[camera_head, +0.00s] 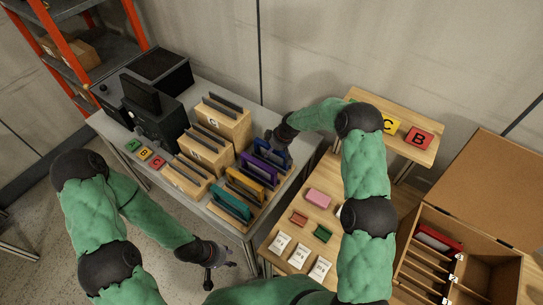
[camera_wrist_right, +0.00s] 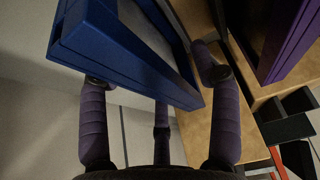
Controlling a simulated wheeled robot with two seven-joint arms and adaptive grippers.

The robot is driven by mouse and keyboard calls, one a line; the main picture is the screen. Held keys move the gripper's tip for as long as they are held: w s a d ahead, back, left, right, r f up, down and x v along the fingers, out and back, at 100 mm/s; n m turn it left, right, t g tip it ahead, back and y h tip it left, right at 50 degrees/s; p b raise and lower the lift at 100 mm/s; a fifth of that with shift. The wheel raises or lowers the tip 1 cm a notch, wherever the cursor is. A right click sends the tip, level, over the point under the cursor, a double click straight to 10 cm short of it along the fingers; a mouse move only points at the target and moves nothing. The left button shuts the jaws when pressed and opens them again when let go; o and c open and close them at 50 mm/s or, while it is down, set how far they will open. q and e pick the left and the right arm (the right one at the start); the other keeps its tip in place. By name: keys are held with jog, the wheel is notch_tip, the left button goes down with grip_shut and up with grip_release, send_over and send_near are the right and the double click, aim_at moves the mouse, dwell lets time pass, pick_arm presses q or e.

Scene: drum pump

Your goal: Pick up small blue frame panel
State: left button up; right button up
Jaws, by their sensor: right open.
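The small blue frame panel (camera_head: 273,154) stands in the rearmost slot of a wooden rack at the table's right side. In the right wrist view the blue panel (camera_wrist_right: 118,58) fills the upper middle, tilted in the picture. My right gripper (camera_head: 278,139) is at the top of this panel. Its fingers are open, one on each side of the panel; I cannot tell whether they touch it. My left gripper (camera_head: 222,263) is open and empty in front of the grey table, away from the panel.
A purple panel (camera_head: 260,168) stands close beside the blue one, with yellow (camera_head: 245,185) and teal (camera_head: 233,205) panels further forward. Wooden racks (camera_head: 222,122) stand to the left. A wooden table (camera_head: 292,220) with small blocks and cards lies right.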

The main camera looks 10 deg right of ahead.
jog(key=shift+f, duration=0.15)
dwell(0.5)
grip_shut()
